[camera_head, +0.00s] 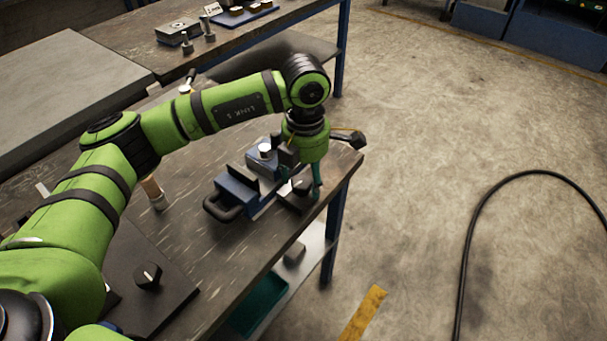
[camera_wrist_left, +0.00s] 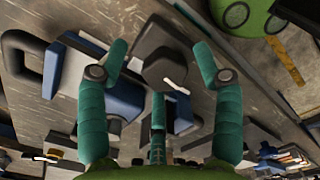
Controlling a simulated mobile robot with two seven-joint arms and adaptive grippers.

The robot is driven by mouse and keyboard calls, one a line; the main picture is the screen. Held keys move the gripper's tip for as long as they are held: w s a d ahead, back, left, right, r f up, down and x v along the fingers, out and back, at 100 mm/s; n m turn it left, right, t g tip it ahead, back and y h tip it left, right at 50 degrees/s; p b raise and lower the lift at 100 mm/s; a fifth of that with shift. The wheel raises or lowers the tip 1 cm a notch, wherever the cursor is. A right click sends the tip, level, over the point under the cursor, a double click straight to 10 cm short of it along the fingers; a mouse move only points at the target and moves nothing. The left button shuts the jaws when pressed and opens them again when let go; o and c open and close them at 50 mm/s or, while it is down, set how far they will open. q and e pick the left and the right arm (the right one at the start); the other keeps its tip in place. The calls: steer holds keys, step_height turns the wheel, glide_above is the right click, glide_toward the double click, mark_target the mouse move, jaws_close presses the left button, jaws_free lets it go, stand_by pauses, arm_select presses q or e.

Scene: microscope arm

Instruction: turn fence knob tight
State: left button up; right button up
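The fence knob appears to be the dark, faceted knob with a white mark (camera_wrist_left: 168,68) in the left wrist view. It lies between the teal fingers of my left gripper (camera_wrist_left: 160,65), which are spread with gaps around it; I cannot tell if any finger touches it. In the head view, my left gripper (camera_head: 312,178) points down at the right end of a blue and grey fixture (camera_head: 238,189) near the table's edge. There the knob is mostly hidden by the gripper and a dark block. My right gripper is not in view.
Another black knob (camera_head: 148,276) stands on a dark plate at the table's near left. A black handle (camera_head: 222,208) sticks out from the fixture. A second bench (camera_head: 130,40) with small parts stands behind. Open floor lies right, with a black cable (camera_head: 466,250).

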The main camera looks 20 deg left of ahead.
mark_target(305, 180)
arm_select(q)
steer(key=shift+s+a, duration=0.1)
steer(key=shift+r, duration=0.15)
step_height(305, 180, up, 12)
stand_by(0.4)
stand_by(0.3)
